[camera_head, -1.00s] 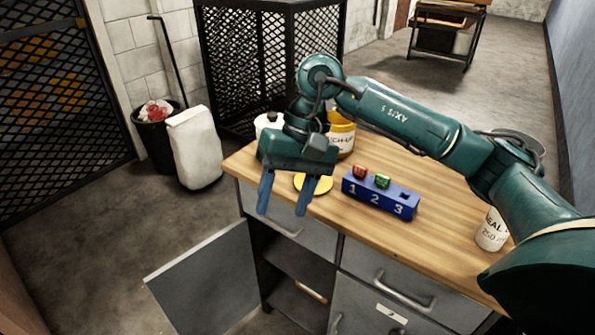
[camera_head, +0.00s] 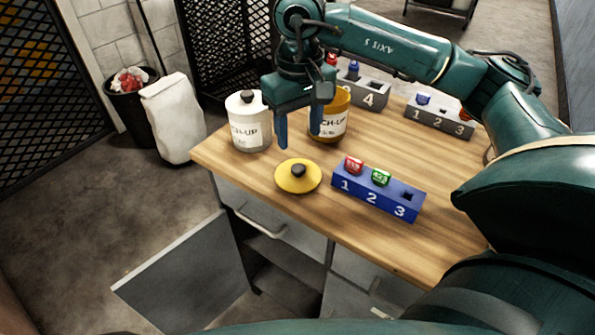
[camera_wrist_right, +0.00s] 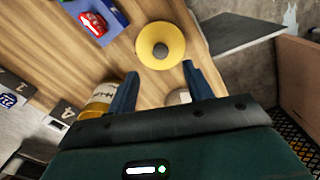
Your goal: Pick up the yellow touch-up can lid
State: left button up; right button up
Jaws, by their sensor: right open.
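The yellow touch-up can lid (camera_head: 298,178), a round disc with a black knob, lies flat on the wooden workbench near its front left edge. It also shows in the right wrist view (camera_wrist_right: 160,46), just beyond the fingertips. My right gripper (camera_head: 299,140) is open and empty, above the bench and behind the lid in the head view, apart from it. Its two blue fingers show in the right wrist view (camera_wrist_right: 160,75). The open yellow touch-up can (camera_head: 333,122) stands behind the right finger, partly hidden. My left gripper is not in view.
A white touch-up can (camera_head: 250,124) with a black-knobbed lid stands left of my right gripper. A blue numbered block (camera_head: 377,195) with red and green pieces sits right of the lid. Grey numbered blocks (camera_head: 439,118) stand farther back. A cabinet door (camera_head: 185,272) hangs open below.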

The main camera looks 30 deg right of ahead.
aim_at(298, 167)
jog(key=f, duration=0.8)
jog(key=shift+w+f+p, duration=0.2)
jog(key=shift+f+p, duration=0.05)
jog(key=shift+p, duration=0.05)
jog(key=shift+c, duration=0.5)
jog(key=c, duration=0.9)
